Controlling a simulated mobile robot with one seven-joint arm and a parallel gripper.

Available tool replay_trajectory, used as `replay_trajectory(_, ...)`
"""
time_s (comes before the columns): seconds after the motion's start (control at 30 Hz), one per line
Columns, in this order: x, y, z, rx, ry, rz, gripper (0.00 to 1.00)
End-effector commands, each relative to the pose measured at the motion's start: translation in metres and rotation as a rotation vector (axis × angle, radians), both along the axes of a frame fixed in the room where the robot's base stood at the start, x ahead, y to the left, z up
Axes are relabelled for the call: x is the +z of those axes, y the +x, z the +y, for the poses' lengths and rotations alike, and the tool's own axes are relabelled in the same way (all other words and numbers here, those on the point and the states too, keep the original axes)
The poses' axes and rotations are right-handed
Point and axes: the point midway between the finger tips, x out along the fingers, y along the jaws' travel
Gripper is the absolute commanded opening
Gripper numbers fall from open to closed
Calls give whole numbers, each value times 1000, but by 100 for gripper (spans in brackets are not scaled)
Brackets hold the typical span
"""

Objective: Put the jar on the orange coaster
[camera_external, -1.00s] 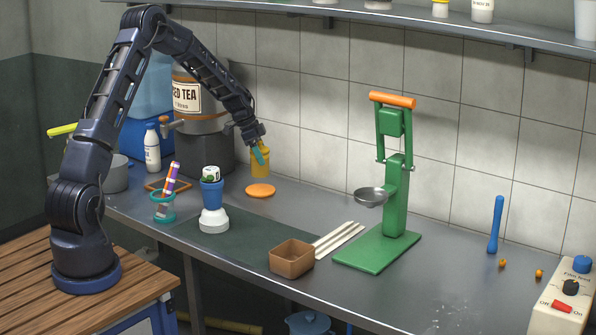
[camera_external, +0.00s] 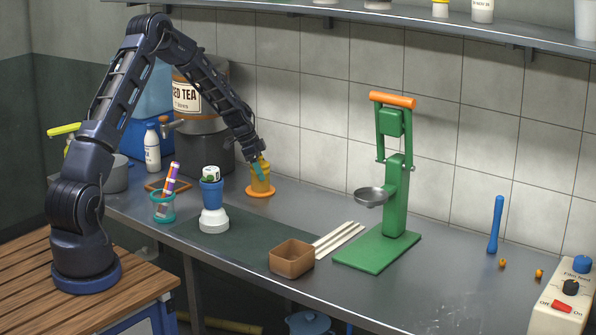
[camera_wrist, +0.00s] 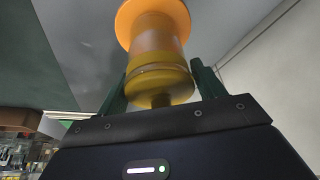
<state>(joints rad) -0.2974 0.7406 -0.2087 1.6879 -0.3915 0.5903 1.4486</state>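The yellow jar (camera_external: 262,176) is upright at the orange coaster (camera_external: 260,192). Its base is over the coaster's middle, with orange rim showing around it. I cannot tell for sure whether it touches or hovers just above. My gripper (camera_external: 258,170) comes down to the jar from the upper left. In the wrist view, the dark green fingers of my gripper (camera_wrist: 160,78) lie against both sides of the jar (camera_wrist: 158,60), and the gripper looks shut on it. The coaster (camera_wrist: 127,17) shows beyond the jar there.
A white-and-blue stacked item (camera_external: 213,205), a teal holder with pens (camera_external: 162,208) and a brown box (camera_external: 291,258) stand nearer the front. The green press (camera_external: 395,190) is to the right. The tea urn (camera_external: 205,145) stands behind left.

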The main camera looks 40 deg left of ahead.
Motion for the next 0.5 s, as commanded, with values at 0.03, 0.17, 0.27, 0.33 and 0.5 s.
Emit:
replay_trajectory(0.03,0,0,0,0,0,0,79)
replay_trajectory(0.17,0,0,0,0,0,0,83)
replay_trajectory(0.27,0,0,0,0,0,0,83)
replay_trajectory(0.33,1,0,0,0,0,0,83)
replay_trajectory(0.5,11,-1,3,0,0,-1,83)
